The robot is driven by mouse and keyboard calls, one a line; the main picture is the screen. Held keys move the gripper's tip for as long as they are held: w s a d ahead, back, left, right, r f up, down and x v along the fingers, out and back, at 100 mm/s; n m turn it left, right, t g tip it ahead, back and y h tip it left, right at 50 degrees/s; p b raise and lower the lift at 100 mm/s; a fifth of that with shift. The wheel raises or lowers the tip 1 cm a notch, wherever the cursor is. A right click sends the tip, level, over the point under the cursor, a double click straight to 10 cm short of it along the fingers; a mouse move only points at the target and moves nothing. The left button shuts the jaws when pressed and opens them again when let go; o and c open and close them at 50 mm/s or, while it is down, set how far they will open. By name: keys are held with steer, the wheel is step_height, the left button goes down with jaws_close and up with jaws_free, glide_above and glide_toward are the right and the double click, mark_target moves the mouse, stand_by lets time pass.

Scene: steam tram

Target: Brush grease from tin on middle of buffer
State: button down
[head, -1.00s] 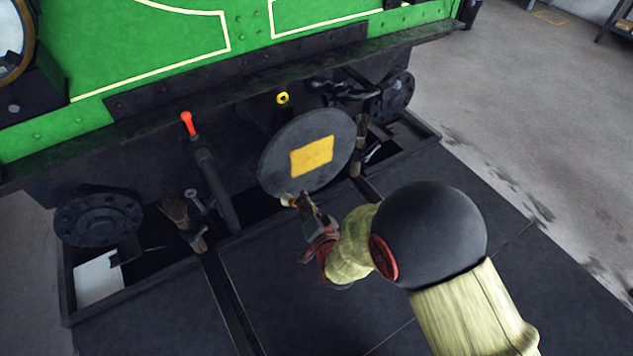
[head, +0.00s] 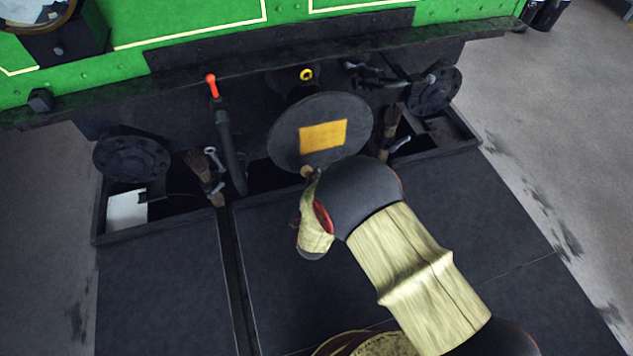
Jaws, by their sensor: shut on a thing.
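The round dark buffer (head: 286,135) faces me at the front of the green tram, with a flat orange-yellow square patch (head: 323,135) on the middle of its face. My gripper (head: 308,188) is just below the buffer's lower rim, mostly hidden behind my arm's dark round joint. A small tan tip, which looks like part of the brush (head: 307,172), shows above it, close to the rim. I cannot tell whether it touches the buffer. The rest of the brush is hidden. I cannot make out a grease tin.
A red-tipped lever (head: 211,84) stands left of the buffer and a yellow ring (head: 306,74) sits above it. Dark flanged discs (head: 131,159) flank it, and frayed hose-like pieces (head: 203,172) hang nearby. A white sheet (head: 127,210) lies at left. The dark floor plates (head: 160,285) are clear.

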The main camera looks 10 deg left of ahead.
steer(key=shift+w+a+b, duration=0.15)
steer(key=shift+w+a, duration=0.5)
steer(key=shift+w, duration=0.35)
steer(key=shift+w+a+b, duration=0.15)
steer(key=shift+w+a, duration=0.45)
steer(key=shift+w, duration=0.4)
steer(key=shift+w+a, duration=0.25)
steer(key=shift+w, duration=0.15)
steer(key=w+d+b, duration=0.5)
steer(key=w+d, duration=0.2)
steer(key=d, duration=0.4)
steer(key=shift+w+d, duration=0.15)
steer(key=shift+d, duration=0.1)
stand_by(0.6)
steer(key=d, duration=0.1)
steer(key=w+d+b, duration=0.1)
steer(key=shift+w+d, duration=0.3)
steer(key=shift+d, duration=0.05)
